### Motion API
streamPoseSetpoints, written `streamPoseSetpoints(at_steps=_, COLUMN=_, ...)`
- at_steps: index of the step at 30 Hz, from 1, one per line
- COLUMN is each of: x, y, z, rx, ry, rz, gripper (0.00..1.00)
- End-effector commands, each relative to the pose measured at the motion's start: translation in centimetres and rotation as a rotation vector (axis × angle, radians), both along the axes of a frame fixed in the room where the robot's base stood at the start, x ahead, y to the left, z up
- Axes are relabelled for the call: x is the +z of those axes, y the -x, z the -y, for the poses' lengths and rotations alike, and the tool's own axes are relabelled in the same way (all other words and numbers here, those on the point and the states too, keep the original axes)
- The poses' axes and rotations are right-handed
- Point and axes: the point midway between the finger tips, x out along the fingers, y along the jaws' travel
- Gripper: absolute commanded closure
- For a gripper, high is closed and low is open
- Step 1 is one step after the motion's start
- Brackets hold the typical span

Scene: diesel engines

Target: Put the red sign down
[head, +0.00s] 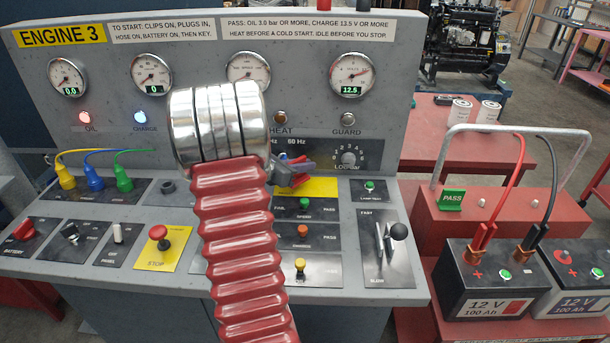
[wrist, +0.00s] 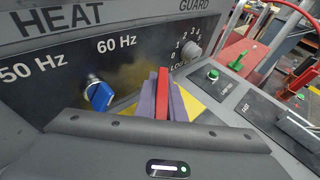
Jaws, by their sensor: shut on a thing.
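My gripper (wrist: 163,97) is shut on the red sign (wrist: 163,92), which shows as a thin upright red edge between the two grey-purple fingers. In the head view my gripper (head: 293,174) shows just right of my arm, and a small red part of the sign (head: 300,160) is visible there. The sign's face and any lettering cannot be made out. A yellow patch (head: 318,187) on the console lies close by and below the fingers; it also shows in the wrist view (wrist: 193,106). Whether the sign touches it cannot be told.
A blue knob (wrist: 99,94) sits left of the fingers, and the load knob (head: 348,158) right of them. The panel wall rises close behind. A green PASS sign (head: 451,200) stands on the red box (head: 480,218) at right. Levers (head: 397,232) stand on the right console.

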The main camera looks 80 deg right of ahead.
Motion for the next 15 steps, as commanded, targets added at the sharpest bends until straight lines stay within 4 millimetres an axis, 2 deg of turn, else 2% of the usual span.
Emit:
streamPoseSetpoints(at_steps=8, x=-0.1, y=0.1, z=0.0, rx=-0.001, ry=0.0, rz=0.0, gripper=1.0)
streamPoseSetpoints(at_steps=15, x=-2.8, y=0.1, z=0.0, rx=-0.001, ry=-0.003, rz=-0.002, gripper=1.0)
